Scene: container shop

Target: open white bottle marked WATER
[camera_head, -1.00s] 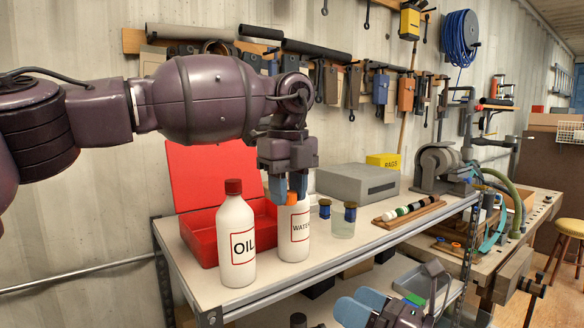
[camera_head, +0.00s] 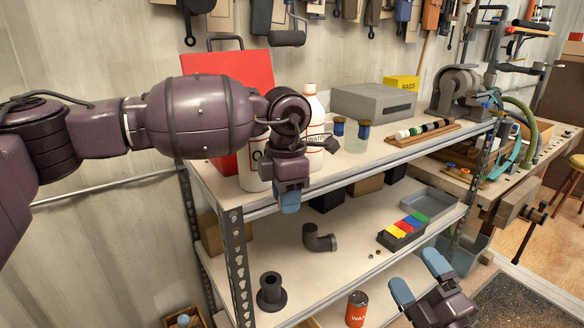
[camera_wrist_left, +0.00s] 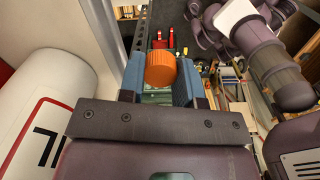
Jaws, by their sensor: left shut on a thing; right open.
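The white WATER bottle (camera_head: 316,125) stands upright on the upper shelf in the head view, partly behind my left arm. Its white neck shows without the orange cap. My left gripper (camera_head: 289,203) is in front of the shelf edge, apart from the bottle, fingers pointing down. In the left wrist view it is shut on the orange cap (camera_wrist_left: 160,70), which sits between the blue fingertips. The cap is hidden in the head view. My right gripper (camera_head: 418,278) is open and empty at the lower right.
The white OIL bottle (camera_head: 253,178) is mostly hidden behind my left gripper; it shows large in the left wrist view (camera_wrist_left: 40,115). A red box (camera_head: 228,85), a grey box (camera_head: 373,102) and small jars (camera_head: 358,133) are on the upper shelf. The lower shelf (camera_head: 345,275) has free room.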

